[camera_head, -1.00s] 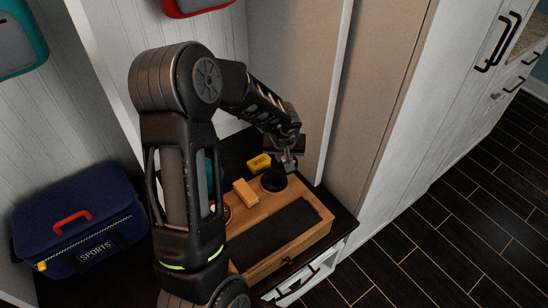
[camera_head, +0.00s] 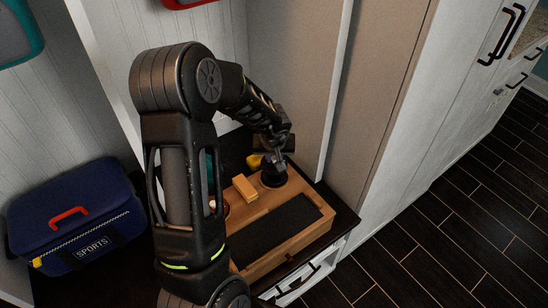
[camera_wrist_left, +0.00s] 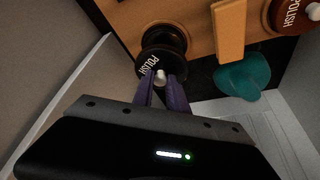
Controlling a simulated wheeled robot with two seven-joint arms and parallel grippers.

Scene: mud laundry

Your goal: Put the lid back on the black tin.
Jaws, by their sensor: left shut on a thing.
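The black tin (camera_head: 269,184) stands at the far end of the wooden box, and its dark round rim (camera_wrist_left: 165,36) shows in the left wrist view. My left gripper (camera_head: 279,166) is directly above it, pointing down. In the left wrist view, my left gripper (camera_wrist_left: 161,82) is shut on the pale knob of the black lid (camera_wrist_left: 152,66), which is marked POLISH. The lid overlaps the near part of the tin in that view. I cannot tell whether it touches or sits on the rim. My right gripper is not in view.
The wooden box (camera_head: 318,226) has a dark panel on top. A tan block (camera_head: 245,188) lies left of the tin, and a yellow thing (camera_head: 254,161) is behind it. A brown tin (camera_wrist_left: 290,18) and teal item (camera_wrist_left: 243,77) are nearby. A blue sports bag (camera_head: 75,218) stands left.

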